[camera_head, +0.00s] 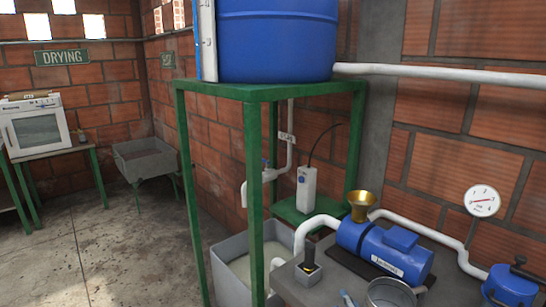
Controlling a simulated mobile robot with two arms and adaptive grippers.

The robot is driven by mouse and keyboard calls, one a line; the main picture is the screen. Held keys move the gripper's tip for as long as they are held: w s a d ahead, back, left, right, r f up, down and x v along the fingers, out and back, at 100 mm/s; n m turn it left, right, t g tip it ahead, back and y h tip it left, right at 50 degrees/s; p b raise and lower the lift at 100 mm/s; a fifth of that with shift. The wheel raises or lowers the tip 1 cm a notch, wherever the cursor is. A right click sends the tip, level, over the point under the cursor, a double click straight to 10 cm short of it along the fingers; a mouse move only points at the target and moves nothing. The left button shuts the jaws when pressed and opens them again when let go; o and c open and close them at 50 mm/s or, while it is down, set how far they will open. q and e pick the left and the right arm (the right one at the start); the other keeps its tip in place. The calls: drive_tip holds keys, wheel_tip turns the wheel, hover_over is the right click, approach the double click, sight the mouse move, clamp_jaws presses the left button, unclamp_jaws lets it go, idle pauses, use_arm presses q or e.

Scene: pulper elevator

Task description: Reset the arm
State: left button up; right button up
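Neither of my grippers shows in the head view, and no part of my arms can be made out. What they hold, if anything, is hidden from me. No object is named by the task apart from the arm itself.
A green frame (254,190) carries a blue tank (278,45). A grey basin (236,283) stands below. At right, a grey table (300,293) bears a blue pump (382,247) and a metal bowl (391,296). White pipes run along the wall. Open concrete floor (120,250) lies left.

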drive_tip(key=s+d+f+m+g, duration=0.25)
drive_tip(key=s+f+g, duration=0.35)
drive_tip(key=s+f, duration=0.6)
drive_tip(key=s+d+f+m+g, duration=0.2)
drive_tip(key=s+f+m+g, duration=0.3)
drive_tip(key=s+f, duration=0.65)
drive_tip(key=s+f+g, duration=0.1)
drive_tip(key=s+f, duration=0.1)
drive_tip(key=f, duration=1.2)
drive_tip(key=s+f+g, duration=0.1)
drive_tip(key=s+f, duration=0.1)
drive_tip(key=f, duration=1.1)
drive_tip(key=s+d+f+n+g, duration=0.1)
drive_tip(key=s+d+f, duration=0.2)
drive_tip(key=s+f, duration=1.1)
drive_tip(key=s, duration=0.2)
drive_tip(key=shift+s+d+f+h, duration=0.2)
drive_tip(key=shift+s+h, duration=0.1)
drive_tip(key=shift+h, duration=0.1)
